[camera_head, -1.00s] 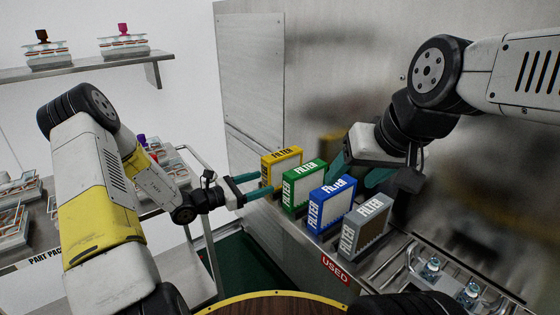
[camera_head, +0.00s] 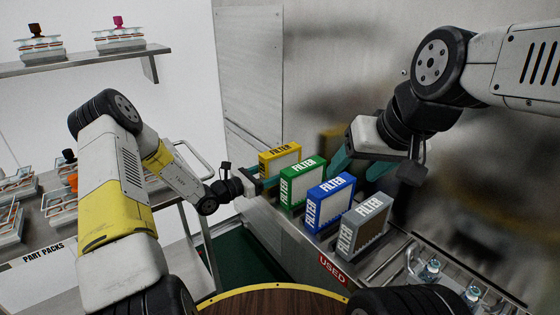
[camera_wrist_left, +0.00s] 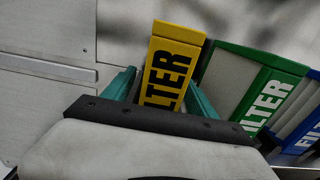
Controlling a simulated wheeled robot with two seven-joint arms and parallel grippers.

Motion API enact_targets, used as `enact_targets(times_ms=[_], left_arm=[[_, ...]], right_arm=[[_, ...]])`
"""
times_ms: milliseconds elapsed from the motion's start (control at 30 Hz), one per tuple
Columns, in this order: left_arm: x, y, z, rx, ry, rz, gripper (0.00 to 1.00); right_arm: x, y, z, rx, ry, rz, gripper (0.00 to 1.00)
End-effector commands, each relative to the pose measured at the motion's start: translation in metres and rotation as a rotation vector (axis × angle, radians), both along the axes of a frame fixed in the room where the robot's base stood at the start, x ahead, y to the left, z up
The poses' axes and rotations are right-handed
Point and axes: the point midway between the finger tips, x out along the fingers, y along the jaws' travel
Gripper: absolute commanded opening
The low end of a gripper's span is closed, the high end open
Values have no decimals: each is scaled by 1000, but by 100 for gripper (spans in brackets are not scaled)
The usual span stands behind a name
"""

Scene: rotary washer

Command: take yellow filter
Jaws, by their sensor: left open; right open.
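The yellow filter (camera_head: 280,158) stands upright at the far left end of a row of filters in the head view. In the left wrist view the yellow filter (camera_wrist_left: 170,68) is between the two teal fingers of my left gripper (camera_wrist_left: 160,92), which is open with one finger on each side. A gap shows at the left finger. In the head view the left gripper (camera_head: 268,181) is partly hidden by the green filter (camera_head: 301,183). My right gripper (camera_head: 360,165) is open behind the row, near the green and blue filters, with nothing in it.
A blue filter (camera_head: 329,203) and a grey filter (camera_head: 362,227) continue the row towards the front. A red USED label (camera_head: 332,272) marks the ledge. Shelves with part packs (camera_head: 62,203) are at left.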

Motion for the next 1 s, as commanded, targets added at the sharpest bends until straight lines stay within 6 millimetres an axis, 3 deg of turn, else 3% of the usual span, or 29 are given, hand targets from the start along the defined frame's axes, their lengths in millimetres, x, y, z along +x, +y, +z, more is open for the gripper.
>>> enact_targets(times_ms=[100, 333, 700, 1000], left_arm=[[9, -13, 0, -1, 1, -1, 66], [11, -14, 0, -1, 1, 0, 66], [10, -14, 0, -1, 1, 0, 0], [11, -14, 3, 0, -1, 0, 0]], right_arm=[[0, 0, 0, 0, 0, 0, 63], [0, 0, 0, 0, 0, 0, 63], [0, 0, 0, 0, 0, 0, 63], [0, 0, 0, 0, 0, 0, 63]])
